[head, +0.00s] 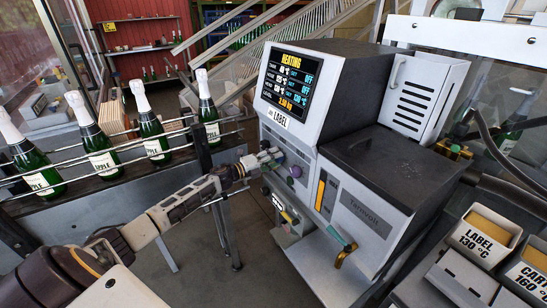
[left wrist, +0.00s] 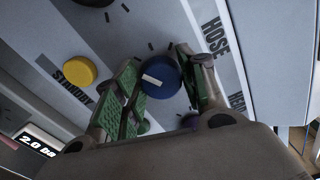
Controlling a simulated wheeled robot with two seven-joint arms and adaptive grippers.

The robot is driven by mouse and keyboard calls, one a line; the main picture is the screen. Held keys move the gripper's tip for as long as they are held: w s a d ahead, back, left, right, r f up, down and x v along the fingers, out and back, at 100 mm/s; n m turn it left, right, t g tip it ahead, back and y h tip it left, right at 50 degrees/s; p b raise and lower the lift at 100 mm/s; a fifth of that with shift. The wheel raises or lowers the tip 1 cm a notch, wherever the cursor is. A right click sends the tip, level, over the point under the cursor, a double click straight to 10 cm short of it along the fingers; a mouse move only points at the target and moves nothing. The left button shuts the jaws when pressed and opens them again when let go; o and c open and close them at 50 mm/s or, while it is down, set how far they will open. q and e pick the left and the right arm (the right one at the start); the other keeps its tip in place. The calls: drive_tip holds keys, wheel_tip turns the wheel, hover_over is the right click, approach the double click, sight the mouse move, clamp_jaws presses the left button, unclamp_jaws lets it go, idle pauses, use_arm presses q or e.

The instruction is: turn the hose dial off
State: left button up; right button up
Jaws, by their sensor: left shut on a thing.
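The hose dial (left wrist: 160,77) is a round blue knob with a white mark on its face, on the grey front panel of the glue machine. The word HOSE is printed to its upper right in the left wrist view. My left gripper (left wrist: 165,80) has its green-padded fingers on both sides of the dial and is shut on it. In the head view my left gripper (head: 270,159) is at the machine's front panel, below the screen, and hides most of the dial. My right gripper is not in view.
A yellow standby button (left wrist: 79,71) and a black dial (left wrist: 92,2) are close by on the panel. The screen (head: 287,82) reads HEATING, with OFF in some rows. Foil-topped bottles (head: 150,130) stand on a railed conveyor at left. Labelled bins (head: 484,237) are at right.

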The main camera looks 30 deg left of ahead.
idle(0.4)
use_arm(q)
drive_tip(key=o, duration=1)
drive_tip(key=shift+a, duration=0.1)
drive_tip(key=shift+o, duration=0.2)
drive_tip(key=shift+s, duration=0.15)
drive_tip(key=v, duration=1.1)
drive_tip(key=shift+s+a, duration=0.2)
drive_tip(key=shift+s, duration=0.05)
